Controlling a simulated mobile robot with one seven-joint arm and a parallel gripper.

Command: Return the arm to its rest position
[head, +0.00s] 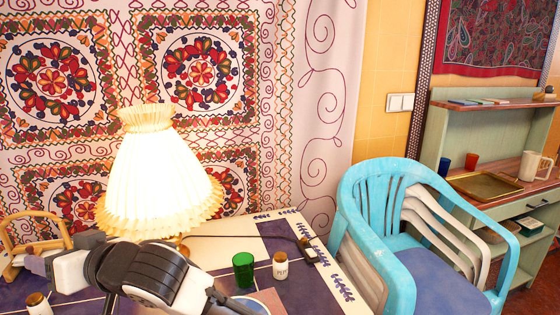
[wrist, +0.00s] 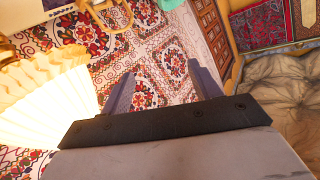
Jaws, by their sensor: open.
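My gripper (wrist: 160,76) shows in the wrist view with its two grey fingers spread apart. Nothing is held between them; the patterned fabric shows through the gap. In the head view my black and white arm reaches in from the bottom and bends left, low in front of the lamp (head: 155,185). The lit pleated lampshade also fills the left of the wrist view (wrist: 45,110). My arm hides part of the table (head: 235,225) and the lamp's lower part.
A green cup (head: 243,270) and a small labelled jar (head: 280,266) stand right of my arm. A small jar (head: 38,303) and a wooden rack (head: 35,232) are at the left. Stacked chairs (head: 400,230) stand right of the table. A patterned fabric (head: 200,65) hangs behind.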

